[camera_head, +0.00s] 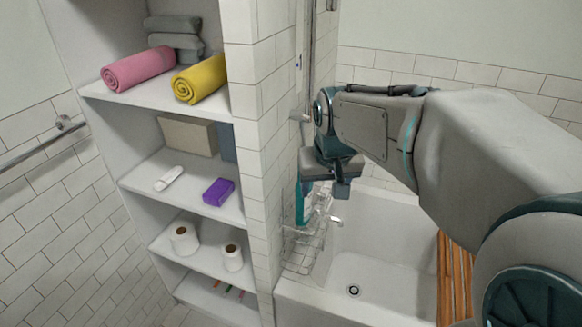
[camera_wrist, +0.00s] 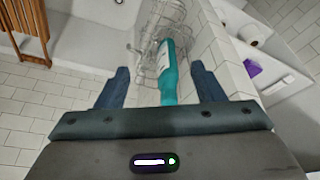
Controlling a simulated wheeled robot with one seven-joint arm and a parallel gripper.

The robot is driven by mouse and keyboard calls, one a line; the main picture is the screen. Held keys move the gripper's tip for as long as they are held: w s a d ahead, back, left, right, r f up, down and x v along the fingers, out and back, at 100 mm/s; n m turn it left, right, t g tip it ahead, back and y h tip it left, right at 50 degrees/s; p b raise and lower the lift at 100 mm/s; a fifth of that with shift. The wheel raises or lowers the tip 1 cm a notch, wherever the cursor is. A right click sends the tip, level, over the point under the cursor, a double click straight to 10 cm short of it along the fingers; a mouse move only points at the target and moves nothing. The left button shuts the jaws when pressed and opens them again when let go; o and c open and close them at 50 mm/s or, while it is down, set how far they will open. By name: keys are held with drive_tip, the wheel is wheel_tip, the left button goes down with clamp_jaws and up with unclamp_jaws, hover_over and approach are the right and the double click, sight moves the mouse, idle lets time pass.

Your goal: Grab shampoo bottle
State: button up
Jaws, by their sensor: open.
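The shampoo bottle (camera_head: 300,204) is teal and stands upright at the wire rack (camera_head: 303,258) by the tub's wall end. In the wrist view the teal bottle (camera_wrist: 168,77) lies between my two fingers, with a pale label on its side. My gripper (camera_head: 325,187) is just above and beside the bottle in the head view. In the wrist view my gripper (camera_wrist: 160,85) is open, one finger on each side of the bottle, with gaps showing. I cannot tell how deep the bottle sits between the fingers.
The white bathtub (camera_head: 380,262) has free room right of the rack. A tiled wall edge (camera_head: 255,150) separates the rack from the shelves. The shelves hold a pink towel (camera_head: 138,69), a yellow towel (camera_head: 200,79), a purple box (camera_head: 218,191) and paper rolls (camera_head: 184,239). A wooden slatted board (camera_head: 452,280) crosses the tub.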

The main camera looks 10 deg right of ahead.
drive_tip(key=w+r, duration=0.4)
drive_tip(key=w, duration=0.9)
drive_tip(key=shift+t, duration=0.4)
drive_tip(key=p+x, duration=0.1)
drive_tip(key=x, duration=0.7)
drive_tip(key=shift+w+f, duration=0.15)
drive_tip(key=shift+a+p+x, duration=0.2)
drive_tip(key=shift+p+x, duration=0.55)
drive_tip(key=shift+x, duration=1.95)
clamp_jaws()
